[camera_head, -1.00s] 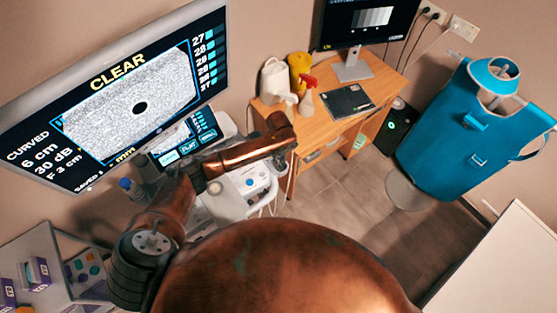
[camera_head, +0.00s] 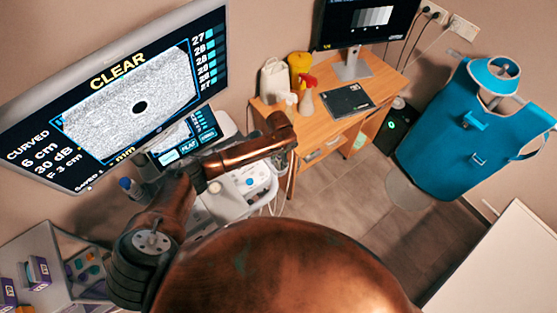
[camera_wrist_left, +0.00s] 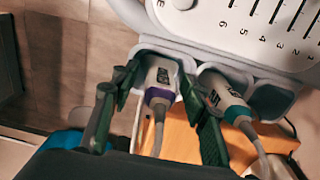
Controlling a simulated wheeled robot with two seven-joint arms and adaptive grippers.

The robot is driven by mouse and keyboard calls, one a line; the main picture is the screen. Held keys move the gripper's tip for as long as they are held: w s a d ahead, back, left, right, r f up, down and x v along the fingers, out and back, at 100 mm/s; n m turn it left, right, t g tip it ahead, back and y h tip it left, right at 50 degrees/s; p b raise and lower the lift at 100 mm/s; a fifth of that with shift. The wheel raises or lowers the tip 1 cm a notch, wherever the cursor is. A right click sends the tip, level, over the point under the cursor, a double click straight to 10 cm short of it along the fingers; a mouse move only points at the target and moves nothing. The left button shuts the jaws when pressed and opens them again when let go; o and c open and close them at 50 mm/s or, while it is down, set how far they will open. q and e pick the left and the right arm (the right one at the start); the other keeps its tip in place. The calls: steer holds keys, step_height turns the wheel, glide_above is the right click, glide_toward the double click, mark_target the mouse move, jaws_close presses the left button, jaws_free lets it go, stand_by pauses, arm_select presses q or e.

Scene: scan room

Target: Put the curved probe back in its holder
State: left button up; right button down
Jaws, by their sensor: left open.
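A probe with a purple ring (camera_wrist_left: 160,76) sits in a holder slot on the scanner's edge in the left wrist view, its cable hanging down. My left gripper (camera_wrist_left: 160,88) is open, with one dark green finger on each side of this probe. I cannot tell whether the fingers touch it. A second probe with a teal ring (camera_wrist_left: 226,98) sits in the slot to the right, beside the right finger. The labels are too small to read, so I cannot tell from shape which is curved. In the head view my left arm reaches over the scanner and hides the holders.
The scanner (camera_head: 250,182) stands below a large screen (camera_head: 140,95) reading CURVED and CLEAR. An empty-looking slot (camera_wrist_left: 272,100) is right of the teal-ringed probe. A wooden desk (camera_head: 325,125) with bottles is behind. A blue apron (camera_head: 470,135) stands right, with clear floor (camera_head: 340,190) between.

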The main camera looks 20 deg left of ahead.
arm_select(q)
step_height(320, 180, up, 12)
stand_by(0.5)
stand_by(0.4)
